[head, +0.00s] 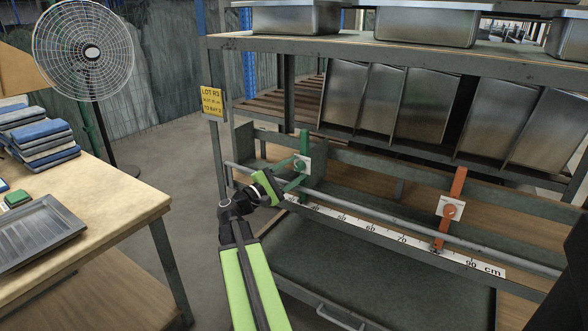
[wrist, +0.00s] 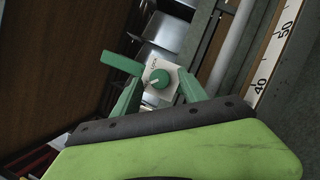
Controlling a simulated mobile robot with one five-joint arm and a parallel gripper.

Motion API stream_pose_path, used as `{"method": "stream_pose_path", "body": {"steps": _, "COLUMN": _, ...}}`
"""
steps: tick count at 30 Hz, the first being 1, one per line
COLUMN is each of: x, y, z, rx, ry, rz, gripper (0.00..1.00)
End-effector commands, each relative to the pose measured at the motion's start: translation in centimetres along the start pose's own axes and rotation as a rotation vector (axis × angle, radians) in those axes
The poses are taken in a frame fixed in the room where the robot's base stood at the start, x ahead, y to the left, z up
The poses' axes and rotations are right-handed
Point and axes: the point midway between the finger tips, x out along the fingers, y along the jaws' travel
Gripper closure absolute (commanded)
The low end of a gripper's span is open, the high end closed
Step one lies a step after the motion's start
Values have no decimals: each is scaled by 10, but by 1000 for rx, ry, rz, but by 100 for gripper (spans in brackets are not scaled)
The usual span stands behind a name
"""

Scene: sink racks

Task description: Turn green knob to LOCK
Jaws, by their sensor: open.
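The green knob (head: 301,166) sits on a white plate (head: 306,161) fixed to a green upright (head: 304,142) on the rail. In the wrist view the round knob (wrist: 161,78) appears between the fingers of my open gripper (wrist: 160,74), near their tips. Its pale pointer mark faces lower left, while small lettering that looks like LOCK (wrist: 153,62) is printed at the plate's upper left. In the head view my gripper (head: 297,182) is just below and in front of the knob. I cannot tell whether the fingers touch it.
An orange knob (head: 450,211) on an orange upright (head: 455,190) stands farther right on the same rail. A white centimetre scale (head: 390,237) runs below the rail. Metal pans (head: 425,105) lean behind. A wooden table (head: 105,200) with a tray stands left, and a fan (head: 83,48) behind it.

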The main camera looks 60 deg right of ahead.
Motion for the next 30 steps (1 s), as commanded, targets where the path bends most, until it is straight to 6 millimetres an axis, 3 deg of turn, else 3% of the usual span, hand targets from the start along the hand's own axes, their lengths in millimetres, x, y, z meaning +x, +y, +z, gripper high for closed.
{"method": "stream_pose_path", "body": {"steps": 8, "x": 1, "y": 0, "z": 0, "rx": 0, "ry": -1, "rz": 0, "gripper": 52}}
{"method": "stream_pose_path", "body": {"steps": 19, "x": 1, "y": -1, "z": 0, "rx": 0, "ry": -1, "rz": -1, "gripper": 100}}
{"method": "stream_pose_path", "body": {"steps": 30, "x": 2, "y": 1, "z": 1, "rx": 31, "ry": -1, "rz": -14, "gripper": 100}}
